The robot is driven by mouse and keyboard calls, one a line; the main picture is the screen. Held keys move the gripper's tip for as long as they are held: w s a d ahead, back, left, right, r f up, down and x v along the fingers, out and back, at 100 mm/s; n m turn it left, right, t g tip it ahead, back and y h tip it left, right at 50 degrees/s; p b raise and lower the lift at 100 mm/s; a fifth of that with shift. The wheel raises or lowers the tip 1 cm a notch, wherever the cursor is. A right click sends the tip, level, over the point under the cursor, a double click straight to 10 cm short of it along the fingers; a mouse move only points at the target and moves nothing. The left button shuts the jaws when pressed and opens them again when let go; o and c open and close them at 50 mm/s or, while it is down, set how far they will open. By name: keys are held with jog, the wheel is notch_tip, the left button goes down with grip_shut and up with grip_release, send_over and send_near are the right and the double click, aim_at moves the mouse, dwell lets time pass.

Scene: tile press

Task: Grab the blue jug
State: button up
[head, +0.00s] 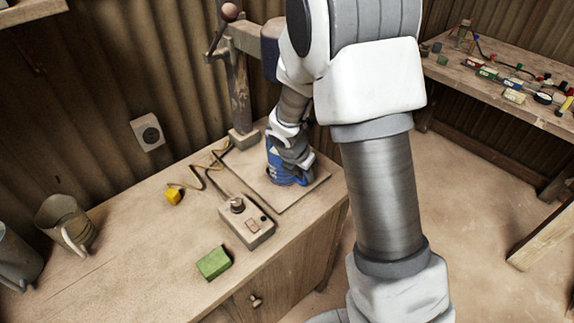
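The blue jug (275,168) stands on the square base board (262,196) of the press, near the right end of the wooden counter. My gripper (291,163) is right at the jug, over its upper right side, and hides part of it. The fingers are too small and too covered to tell whether they are open or closed on the jug.
The press column (238,95) rises behind the jug. A control box (246,220), a green block (213,262) and a yellow plug (174,195) lie on the counter. A beige jug (66,222) stands at left. A side table (480,82) holds small items.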

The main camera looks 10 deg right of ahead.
jog(key=shift+w+d+f, duration=0.15)
jog(key=shift+f, duration=0.3)
grip_shut()
jog(key=shift+r, duration=0.1)
dwell(1.1)
